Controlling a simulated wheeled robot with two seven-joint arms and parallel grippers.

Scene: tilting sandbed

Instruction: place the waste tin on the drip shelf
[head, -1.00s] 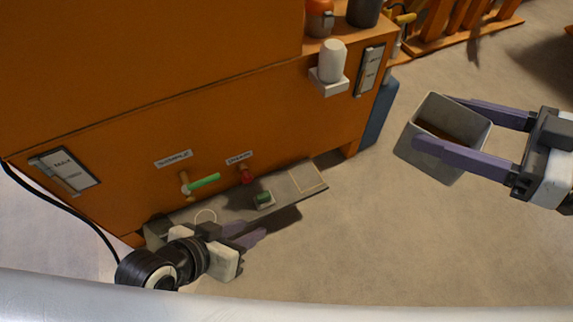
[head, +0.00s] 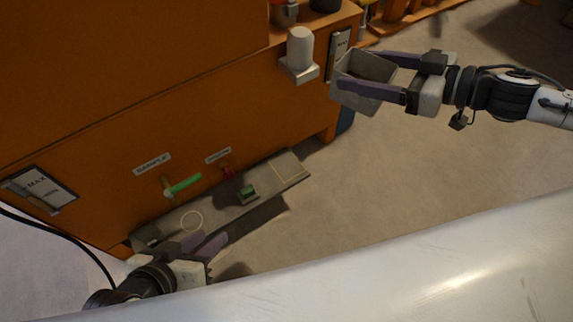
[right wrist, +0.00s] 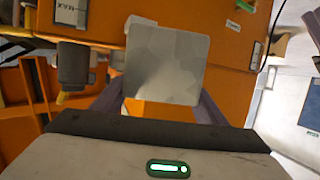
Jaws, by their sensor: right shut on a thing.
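The waste tin (head: 368,73) is a grey square open box, held in the air in front of the right end of the orange cabinet. My right gripper (head: 352,70) is shut on it, with a purple finger along each of two sides. In the right wrist view the tin (right wrist: 165,70) shows as a pale grey square face between the fingers. The drip shelf (head: 230,205) is a narrow grey ledge low on the cabinet, with a circle outline at left and a square outline at its right end. My left gripper (head: 204,243) is at the shelf's front left, its fingers apart and empty.
Above the shelf are a green-handled SAMPLE valve (head: 183,186) and a red valve (head: 227,172). A small green-topped block (head: 248,192) sits on the shelf. A white cylinder on a bracket (head: 300,50) juts out left of the tin. The floor right of the shelf is clear.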

